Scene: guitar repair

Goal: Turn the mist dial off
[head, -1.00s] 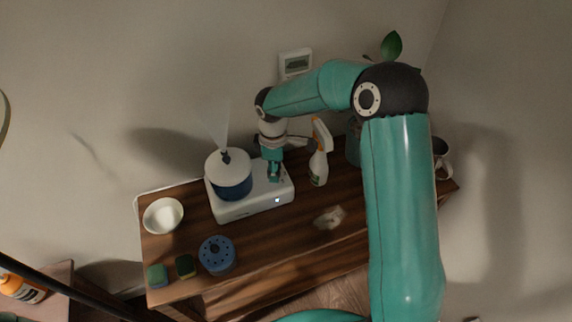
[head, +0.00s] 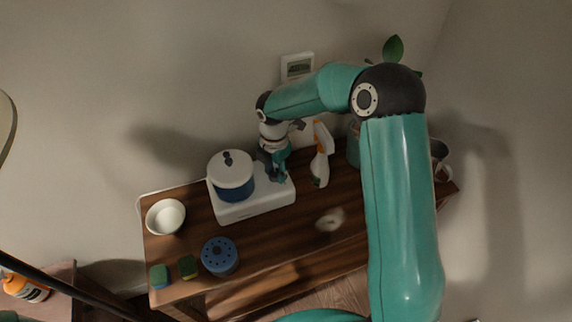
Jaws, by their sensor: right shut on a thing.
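The humidifier is a white base (head: 247,209) with a blue, white-lidded tank (head: 232,178) on its left part. No mist rises from the dark nozzle on its lid. My right gripper (head: 277,175) points down at the right part of the base's top, to the right of the tank. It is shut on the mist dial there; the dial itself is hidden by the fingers. My left gripper is not in view.
A white spray bottle (head: 320,165) with an orange head stands close right of my right gripper. A white bowl (head: 165,217), a blue round holed thing (head: 219,256) and two sponges (head: 188,267) are on the wooden table (head: 280,240). A mug (head: 440,160) stands at the right end.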

